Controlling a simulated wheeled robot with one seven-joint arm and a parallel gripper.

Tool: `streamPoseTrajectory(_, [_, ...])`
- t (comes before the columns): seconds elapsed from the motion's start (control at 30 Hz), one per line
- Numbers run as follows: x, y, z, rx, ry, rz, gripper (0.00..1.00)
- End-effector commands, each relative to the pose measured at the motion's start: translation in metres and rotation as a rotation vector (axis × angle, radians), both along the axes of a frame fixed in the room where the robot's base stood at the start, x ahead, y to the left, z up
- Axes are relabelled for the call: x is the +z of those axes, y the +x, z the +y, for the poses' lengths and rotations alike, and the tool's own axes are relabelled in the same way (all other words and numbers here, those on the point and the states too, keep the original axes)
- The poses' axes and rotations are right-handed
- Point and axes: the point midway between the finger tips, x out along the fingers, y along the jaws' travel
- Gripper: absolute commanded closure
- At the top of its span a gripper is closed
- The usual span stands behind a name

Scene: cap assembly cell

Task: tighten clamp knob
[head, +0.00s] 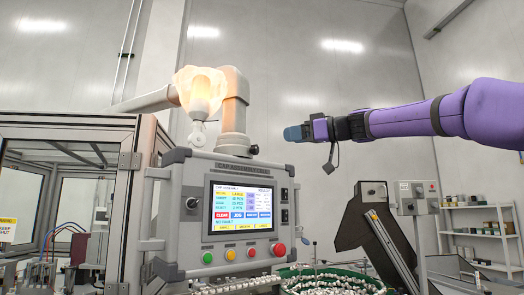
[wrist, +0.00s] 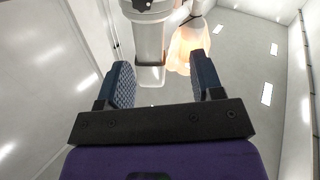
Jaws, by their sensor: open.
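A grey jointed support arm (head: 233,105) stands on top of the control panel (head: 190,215). A small light-grey lobed part (head: 197,134), which looks like a clamp knob, hangs just left of its post, below the glowing lamp. A small dark part (head: 254,149) sits at the post's foot; I cannot tell whether it is a knob. My gripper (head: 296,133) is in the air to the right of the post, clear of it. In the wrist view my gripper (wrist: 163,82) is open and empty, with the grey post (wrist: 150,45) beyond the fingers.
The lamp (head: 200,92) is close beside the post and also shows in the wrist view (wrist: 188,45). A glazed machine enclosure (head: 130,200) stands at the left. A green-rimmed bowl of caps (head: 330,272) and a dark angled chute (head: 365,225) are below my arm. The air between gripper and post is free.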

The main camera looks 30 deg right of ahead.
Motion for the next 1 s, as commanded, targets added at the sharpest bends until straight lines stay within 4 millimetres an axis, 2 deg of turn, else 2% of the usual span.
streamPoseTrajectory(0.33, [-0.018, 0.020, -0.015, 0.008, -0.042, -0.030, 0.40])
streamPoseTrajectory(0.5, [-0.021, 0.026, -0.016, 0.006, -0.048, -0.032, 0.40])
streamPoseTrajectory(0.67, [-0.022, 0.039, -0.007, 0.007, -0.050, -0.031, 0.40])
streamPoseTrajectory(1.0, [-0.021, 0.081, 0.020, 0.007, -0.049, -0.031, 0.40])
